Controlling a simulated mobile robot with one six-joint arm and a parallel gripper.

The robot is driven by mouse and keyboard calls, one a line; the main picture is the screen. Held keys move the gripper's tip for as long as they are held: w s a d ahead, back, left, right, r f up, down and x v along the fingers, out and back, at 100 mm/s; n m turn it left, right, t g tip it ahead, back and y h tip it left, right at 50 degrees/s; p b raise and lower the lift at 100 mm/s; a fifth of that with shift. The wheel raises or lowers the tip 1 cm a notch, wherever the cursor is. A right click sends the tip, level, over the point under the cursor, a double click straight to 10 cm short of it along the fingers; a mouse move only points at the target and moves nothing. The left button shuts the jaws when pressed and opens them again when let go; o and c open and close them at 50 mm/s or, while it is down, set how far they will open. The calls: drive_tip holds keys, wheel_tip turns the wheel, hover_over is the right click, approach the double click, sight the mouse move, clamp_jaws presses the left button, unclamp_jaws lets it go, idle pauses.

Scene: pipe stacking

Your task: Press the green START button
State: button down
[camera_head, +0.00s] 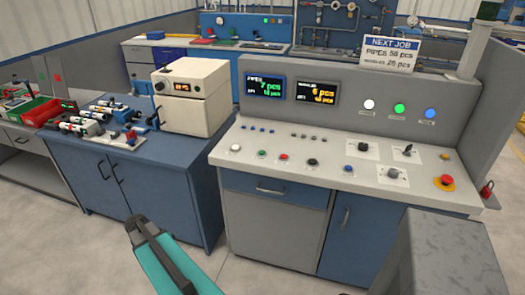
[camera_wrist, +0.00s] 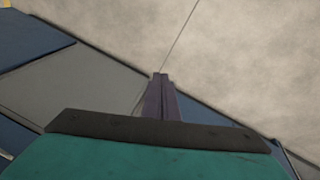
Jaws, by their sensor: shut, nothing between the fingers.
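A small green button (camera_head: 262,154) sits on the sloped top of the control console (camera_head: 330,185), between a white button and a red button (camera_head: 284,156). Its label is too small to read. My gripper (camera_head: 137,222) is low in the head view, in front of the blue cabinet and to the left of and below the console top. It is well apart from the green button. In the wrist view my gripper's fingers (camera_wrist: 160,75) are together and empty, over pale floor and cabinet fronts. The green button is not in the wrist view.
A red emergency knob (camera_head: 445,180) is at the console's right end. Above are white, green (camera_head: 399,110) and blue lamps and two displays (camera_head: 264,87). A cream box (camera_head: 192,95) and pipe parts stand on the left bench. Open floor lies in front of the cabinets.

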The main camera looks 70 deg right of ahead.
sight(260, 153)
drive_tip(key=d+r+m+h, duration=0.1)
drive_tip(key=d+r+m, duration=0.2)
drive_tip(key=d+r, duration=0.4)
drive_tip(key=d+r+m+h, duration=0.15)
drive_tip(key=d+r, duration=0.25)
drive_tip(key=d, duration=0.6)
drive_tip(key=s+d+r+m, duration=0.3)
drive_tip(key=s+d+r, duration=0.1)
drive_tip(key=d+r, duration=0.2)
drive_tip(key=s+d+r+m+h, duration=0.1)
drive_tip(key=s+d+r+m, duration=0.2)
drive_tip(key=d+r, duration=0.3)
drive_tip(key=s+d+r+m+h+p, duration=0.1)
drive_tip(key=s+d+r+m, duration=0.2)
drive_tip(key=s+d+r, duration=0.2)
drive_tip(key=shift+d+r+g, duration=0.15)
drive_tip(key=shift+d+r, duration=0.25)
drive_tip(key=shift+d, duration=0.45)
drive_tip(key=shift+d+r+g, duration=0.15)
drive_tip(key=shift+d+r, duration=0.2)
drive_tip(key=shift+d, duration=0.5)
drive_tip(key=s+d+r+m+g+h, duration=0.1)
drive_tip(key=s+d+r+m, duration=0.3)
drive_tip(key=s+d+r, duration=0.3)
drive_tip(key=shift+s+d+r, duration=0.15)
drive_tip(key=shift+s+r, duration=0.45)
drive_tip(key=shift+s, duration=0.5)
drive_tip(key=shift+f, duration=0.15)
